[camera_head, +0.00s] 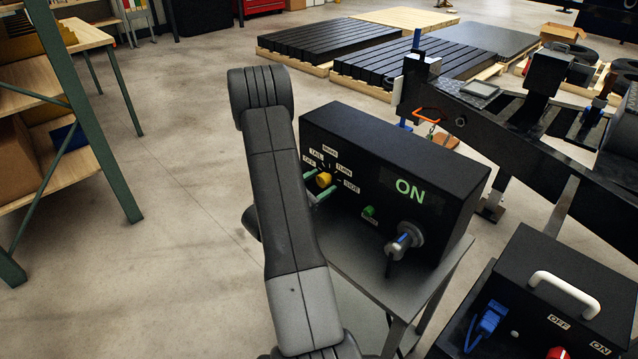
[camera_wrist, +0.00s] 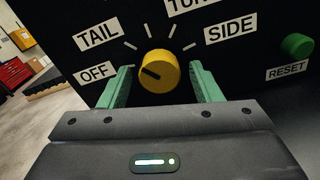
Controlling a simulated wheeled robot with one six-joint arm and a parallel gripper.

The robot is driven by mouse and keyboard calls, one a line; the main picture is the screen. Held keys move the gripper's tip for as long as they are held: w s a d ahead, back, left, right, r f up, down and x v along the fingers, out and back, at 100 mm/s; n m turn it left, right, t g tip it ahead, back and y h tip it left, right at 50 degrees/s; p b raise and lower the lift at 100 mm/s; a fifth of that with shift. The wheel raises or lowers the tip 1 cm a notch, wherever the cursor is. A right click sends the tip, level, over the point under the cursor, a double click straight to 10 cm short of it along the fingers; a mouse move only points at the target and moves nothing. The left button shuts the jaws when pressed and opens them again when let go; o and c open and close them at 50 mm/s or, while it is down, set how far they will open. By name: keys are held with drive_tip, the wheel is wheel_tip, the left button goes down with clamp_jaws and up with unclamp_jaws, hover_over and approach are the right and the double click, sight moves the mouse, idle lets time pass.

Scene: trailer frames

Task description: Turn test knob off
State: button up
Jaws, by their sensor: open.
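The yellow test knob (camera_wrist: 160,72) is on the front of a black box (camera_head: 385,175); it also shows in the head view (camera_head: 323,180). In the wrist view its dark pointer line points left and slightly up, roughly toward the OFF label (camera_wrist: 97,72). The TAIL label (camera_wrist: 97,37) is above that, and SIDE (camera_wrist: 230,28) is to the right. My gripper (camera_wrist: 161,70) is open, its green fingers on the left and right of the knob. A gap shows on each side, so the fingers seem apart from it. In the head view my arm hides part of the box's left side.
A green RESET button (camera_wrist: 297,45) is right of the knob. A lit ON display (camera_head: 409,190) and a grey plug (camera_head: 405,240) are on the box front. The box stands on a grey stand (camera_head: 385,290). A second black box (camera_head: 545,270) and trailer frame (camera_head: 500,135) are right.

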drive_tip(key=shift+c, duration=0.5)
drive_tip(key=c, duration=0.9)
drive_tip(key=shift+n, duration=0.3)
drive_tip(key=n, duration=0.2)
drive_tip(key=shift+n+b, duration=0.4)
drive_tip(key=shift+s+d+n, duration=0.1)
drive_tip(key=shift+n, duration=2.1)
drive_tip(key=o, duration=1)
